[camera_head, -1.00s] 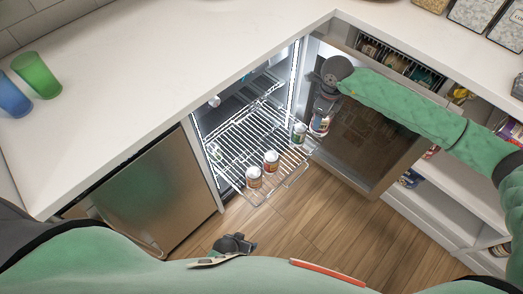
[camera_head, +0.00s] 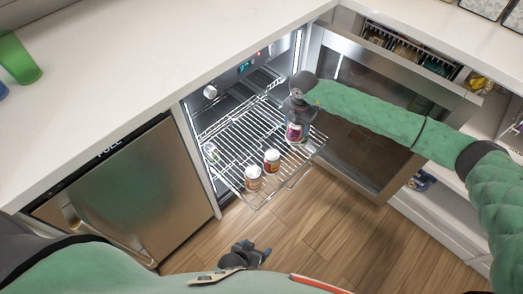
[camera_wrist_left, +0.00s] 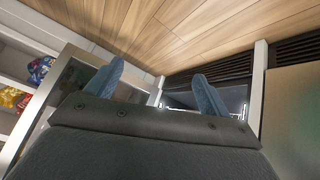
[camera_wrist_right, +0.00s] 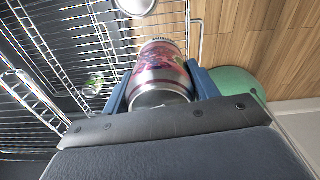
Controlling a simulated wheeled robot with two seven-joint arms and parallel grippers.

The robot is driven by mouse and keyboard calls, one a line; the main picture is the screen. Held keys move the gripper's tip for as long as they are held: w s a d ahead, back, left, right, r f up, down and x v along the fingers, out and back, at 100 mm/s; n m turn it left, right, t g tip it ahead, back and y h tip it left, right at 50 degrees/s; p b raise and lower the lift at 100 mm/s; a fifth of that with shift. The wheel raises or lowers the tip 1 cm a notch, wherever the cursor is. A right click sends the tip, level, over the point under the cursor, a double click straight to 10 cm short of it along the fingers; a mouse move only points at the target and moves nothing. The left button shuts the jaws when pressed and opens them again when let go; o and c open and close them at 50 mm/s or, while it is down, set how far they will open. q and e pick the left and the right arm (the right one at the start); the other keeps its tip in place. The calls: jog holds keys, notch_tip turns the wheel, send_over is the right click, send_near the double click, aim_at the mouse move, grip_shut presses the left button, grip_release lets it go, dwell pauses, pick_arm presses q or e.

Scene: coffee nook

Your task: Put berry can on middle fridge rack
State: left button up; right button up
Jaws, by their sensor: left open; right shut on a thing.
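The berry can (camera_head: 295,132) has a silver and pink-red berry label. My right gripper (camera_head: 298,108) is shut on it, over the back right part of the pulled-out wire fridge rack (camera_head: 238,135). In the right wrist view the can (camera_wrist_right: 161,75) sits between the two blue fingers (camera_wrist_right: 160,92). I cannot tell whether its base touches the rack. Two small white-lidded cans, one (camera_head: 253,178) and another (camera_head: 272,160), stand at the rack's front. My left gripper (camera_head: 258,252) is open and empty, low in front of the fridge; its fingers (camera_wrist_left: 160,90) are apart in the left wrist view.
The fridge door (camera_head: 375,110) stands open to the right of the rack. A clear glass-like item (camera_head: 210,152) is at the rack's left edge. The counter (camera_head: 150,60) overhangs on the left, with a green cup (camera_head: 18,60). The rack's middle is free.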

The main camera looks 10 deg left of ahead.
jog(key=m, duration=0.1)
jog(key=f+m, duration=0.1)
jog(key=a+f+b, duration=0.1)
jog(key=shift+w+a+m, duration=0.1)
jog(key=shift+w+m, duration=0.15)
jog(key=shift+m, duration=0.15)
jog(key=shift+a+f, duration=0.1)
jog(key=shift+f, duration=0.25)
notch_tip(320, 180, down, 9)
jog(key=shift+f, duration=0.1)
pick_arm(q)
jog(key=shift+d+t, duration=0.3)
jog(key=shift+d, duration=0.15)
pick_arm(e)
jog(key=shift+f, duration=0.15)
jog(key=shift+f, duration=0.15)
jog(key=o, duration=1.3)
jog(key=shift+c, duration=0.2)
pick_arm(q)
jog(key=shift+w, duration=0.1)
